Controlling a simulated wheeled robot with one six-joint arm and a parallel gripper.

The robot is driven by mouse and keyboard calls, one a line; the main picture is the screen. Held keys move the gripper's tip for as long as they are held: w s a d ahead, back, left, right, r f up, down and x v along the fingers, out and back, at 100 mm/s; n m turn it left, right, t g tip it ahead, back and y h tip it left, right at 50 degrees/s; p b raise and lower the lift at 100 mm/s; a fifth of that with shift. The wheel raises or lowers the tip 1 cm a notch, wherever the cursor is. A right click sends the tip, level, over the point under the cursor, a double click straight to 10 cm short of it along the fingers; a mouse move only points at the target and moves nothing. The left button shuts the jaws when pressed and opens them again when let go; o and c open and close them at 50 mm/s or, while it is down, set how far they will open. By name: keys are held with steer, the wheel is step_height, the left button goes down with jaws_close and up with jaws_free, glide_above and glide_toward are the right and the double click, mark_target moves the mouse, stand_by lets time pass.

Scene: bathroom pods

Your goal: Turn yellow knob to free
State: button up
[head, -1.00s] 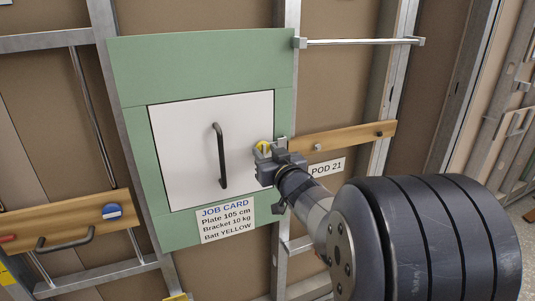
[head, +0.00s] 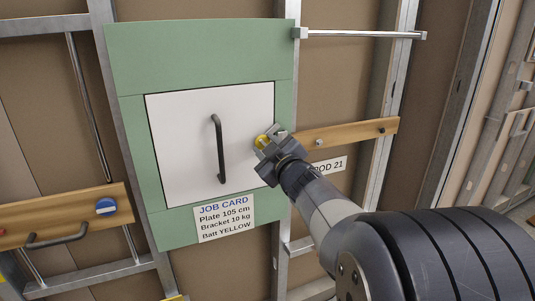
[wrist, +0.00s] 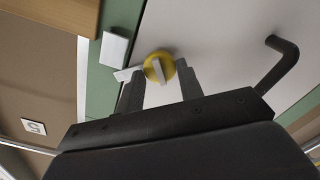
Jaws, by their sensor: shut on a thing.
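The yellow knob (head: 261,141) sits at the right edge of the white hatch panel (head: 180,150). In the wrist view the knob (wrist: 151,71) is a yellow disc with a pale grip bar across it. My gripper (head: 266,142) is at the knob, shut on it, and tilted in the head view. In the wrist view my gripper's two fingers (wrist: 160,80) reach up on either side of the knob. A white tongue (wrist: 125,74) lies left of the knob, near a white block (wrist: 114,49) on the green frame. My gripper hides part of the knob in the head view.
A black handle (head: 218,149) stands out from the hatch, left of my gripper. A wooden rail (head: 345,132) runs to the right, and a chrome bar (head: 360,34) is above it. A job card (head: 225,218) is below the hatch. A blue knob (head: 106,206) is at far left.

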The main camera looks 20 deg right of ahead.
steer(key=n+b, duration=0.2)
steer(key=n, duration=0.3)
steer(key=shift+f+n+b, duration=0.15)
steer(key=shift+n+b, duration=0.15)
steer(key=shift+b, duration=0.05)
steer(key=shift+n+b, duration=0.95)
steer(key=shift+n, duration=1.25)
steer(key=o, duration=0.7)
steer(key=shift+s+p, duration=1.15)
steer(key=shift+s, duration=4.3)
steer(key=shift+w, duration=0.1)
